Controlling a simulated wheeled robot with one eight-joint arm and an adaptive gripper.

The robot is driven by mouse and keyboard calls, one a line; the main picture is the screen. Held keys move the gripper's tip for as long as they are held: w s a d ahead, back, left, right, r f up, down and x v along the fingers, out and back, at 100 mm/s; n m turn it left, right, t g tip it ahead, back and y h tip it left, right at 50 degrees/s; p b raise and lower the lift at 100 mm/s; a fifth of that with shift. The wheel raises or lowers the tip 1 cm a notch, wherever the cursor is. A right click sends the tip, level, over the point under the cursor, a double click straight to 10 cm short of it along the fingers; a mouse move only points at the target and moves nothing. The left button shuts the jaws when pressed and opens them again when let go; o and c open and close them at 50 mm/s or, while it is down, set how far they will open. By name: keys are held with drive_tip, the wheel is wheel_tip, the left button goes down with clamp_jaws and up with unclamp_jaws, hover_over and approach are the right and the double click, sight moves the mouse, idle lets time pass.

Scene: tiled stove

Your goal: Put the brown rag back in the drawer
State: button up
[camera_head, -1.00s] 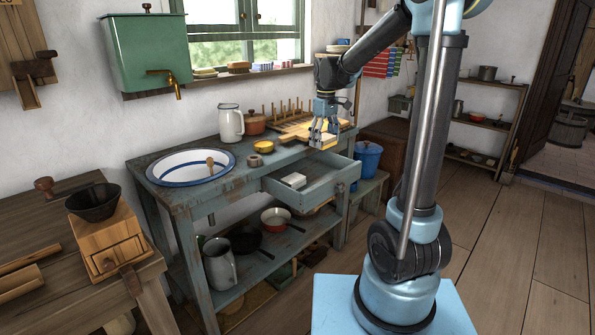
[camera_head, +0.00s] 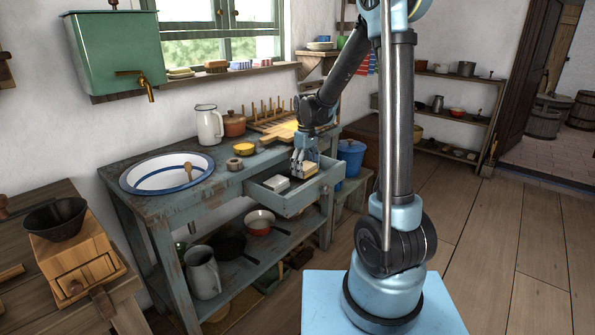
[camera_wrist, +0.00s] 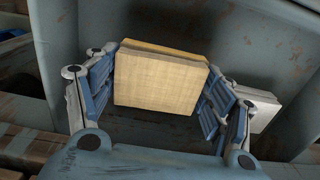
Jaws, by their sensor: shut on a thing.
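The rag (camera_wrist: 160,82) is a folded, light tan block of cloth, held between both fingers in the wrist view. My gripper (camera_wrist: 162,88) is shut on it. In the head view, my gripper (camera_head: 305,172) points down into the open drawer (camera_head: 290,207) of the blue-grey table, at its right part. The rag's edge (camera_head: 312,168) shows beside the fingers there. In the wrist view, the drawer's inside wall (camera_wrist: 215,30) lies around the rag. Whether the rag touches the drawer floor cannot be told.
A folded white cloth (camera_head: 276,183) lies in the drawer left of my gripper; it also shows in the wrist view (camera_wrist: 258,112). The tabletop above holds a white basin (camera_head: 168,174), a jug (camera_head: 210,127) and a dish rack (camera_head: 270,115). A blue pot (camera_head: 351,155) stands to the right.

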drive_tip(key=shift+f, duration=0.45)
drive_tip(key=w+a, duration=0.1)
drive_tip(key=w+a+f, duration=0.1)
drive_tip(key=a, duration=0.1)
drive_tip(key=shift+w+a, duration=0.1)
drive_tip(key=shift+w, duration=0.15)
drive_tip(key=shift+f, duration=0.1)
drive_tip(key=o, duration=1)
drive_tip(key=shift+f, duration=0.1)
drive_tip(key=shift+o, duration=0.2)
